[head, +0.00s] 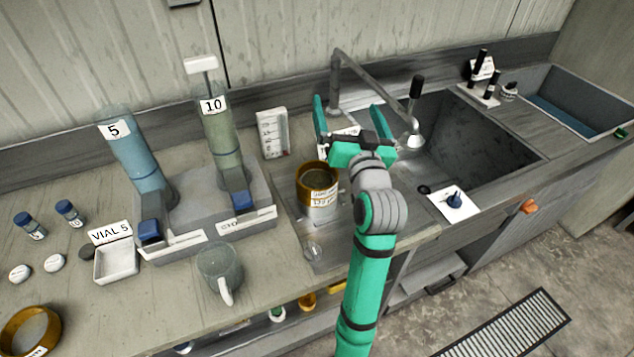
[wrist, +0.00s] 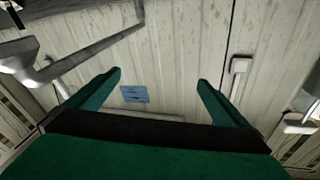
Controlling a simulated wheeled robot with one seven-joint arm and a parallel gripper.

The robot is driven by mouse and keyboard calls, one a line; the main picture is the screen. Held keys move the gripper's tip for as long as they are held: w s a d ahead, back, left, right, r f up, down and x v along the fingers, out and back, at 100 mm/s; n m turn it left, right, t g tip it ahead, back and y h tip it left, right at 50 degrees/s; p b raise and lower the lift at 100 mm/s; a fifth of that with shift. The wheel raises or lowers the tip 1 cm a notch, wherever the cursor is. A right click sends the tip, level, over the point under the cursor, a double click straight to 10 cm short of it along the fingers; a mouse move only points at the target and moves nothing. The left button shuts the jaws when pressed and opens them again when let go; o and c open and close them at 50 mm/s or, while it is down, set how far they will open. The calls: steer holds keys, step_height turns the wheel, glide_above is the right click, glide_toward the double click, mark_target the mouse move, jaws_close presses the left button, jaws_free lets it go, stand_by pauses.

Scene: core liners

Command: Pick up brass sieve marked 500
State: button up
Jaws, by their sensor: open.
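A brass sieve (head: 52,327) lies at the near left corner of the bench in the head view, cut off by the frame edge; its label is too small and cropped to read. A second brass-rimmed sieve (head: 301,178) sits on a white labelled body left of my arm; I cannot read a clear 500 on it. My gripper (head: 347,103) is open and empty, raised behind and to the right of that second sieve, near the tap. In the wrist view my gripper (wrist: 160,77) shows its spread fingers facing the wall, with no sieve in sight.
Two tubes marked 5 (head: 135,155) and 10 (head: 220,130) stand on a grey stand at centre left. A glass mug (head: 218,268) stands at the front edge. The tap (head: 375,75) and sink (head: 460,140) are right of my gripper. A VIAL 5 tray (head: 117,264) is at left.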

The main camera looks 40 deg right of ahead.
mark_target(313, 168)
steer(key=a+f+n+g+y, duration=0.1)
steer(key=a+f, duration=0.1)
steer(key=f, duration=0.3)
steer(key=a+f+n+g+y, duration=0.1)
steer(key=a+f+g, duration=0.1)
steer(key=f, duration=0.4)
steer(key=a+f+n+g+y, duration=0.2)
steer(key=a+f, duration=0.1)
steer(key=f, duration=0.3)
steer(key=shift+w+a+f, duration=0.15)
steer(key=shift+a, duration=0.05)
steer(key=shift+x, duration=3.25)
steer(key=shift+w, duration=0.1)
steer(key=c, duration=1)
